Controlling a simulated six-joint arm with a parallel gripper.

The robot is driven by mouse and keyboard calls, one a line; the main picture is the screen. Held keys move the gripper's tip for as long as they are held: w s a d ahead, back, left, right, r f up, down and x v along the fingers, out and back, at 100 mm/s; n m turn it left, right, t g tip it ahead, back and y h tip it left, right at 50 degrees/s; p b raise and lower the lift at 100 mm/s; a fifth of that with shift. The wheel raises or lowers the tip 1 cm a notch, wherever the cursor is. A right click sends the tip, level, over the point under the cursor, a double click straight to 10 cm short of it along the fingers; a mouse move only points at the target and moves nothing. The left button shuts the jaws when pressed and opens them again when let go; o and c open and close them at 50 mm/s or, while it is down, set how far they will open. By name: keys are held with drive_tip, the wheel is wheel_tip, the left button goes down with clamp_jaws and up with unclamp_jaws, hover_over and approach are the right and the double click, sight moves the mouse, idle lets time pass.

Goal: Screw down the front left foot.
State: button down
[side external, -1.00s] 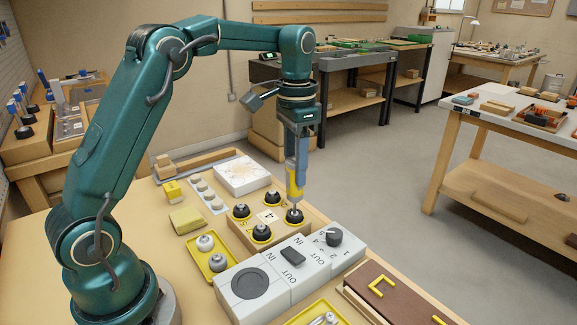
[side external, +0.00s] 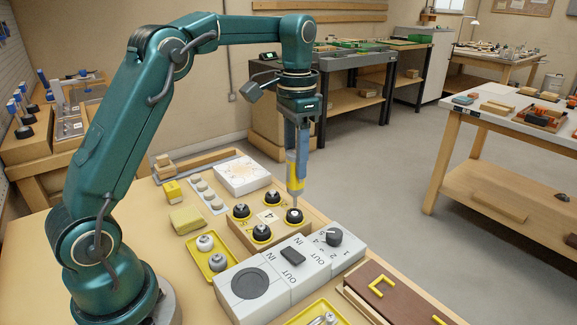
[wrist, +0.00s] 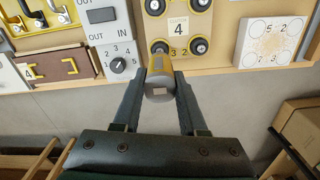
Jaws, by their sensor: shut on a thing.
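My gripper (side external: 301,150) is shut on a screwdriver (side external: 294,180) with a yellow and grey handle, held upright with its shaft pointing down. The screwdriver's handle end also shows between my fingers in the wrist view (wrist: 160,78). Its tip meets the top of the right-hand black foot (side external: 294,217) on a wooden block (side external: 280,240); I cannot tell how deep it sits. Other black feet stand on the block at the left (side external: 241,211), back (side external: 272,199) and front (side external: 262,233). A card marked 4 (wrist: 178,27) lies between the feet.
A yellow tray (side external: 209,262) with knobs is at the left. A white tile (side external: 241,174) lies behind. Bare floor lies beyond the bench's right edge.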

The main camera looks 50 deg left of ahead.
drive_tip(key=shift+r, duration=2.1)
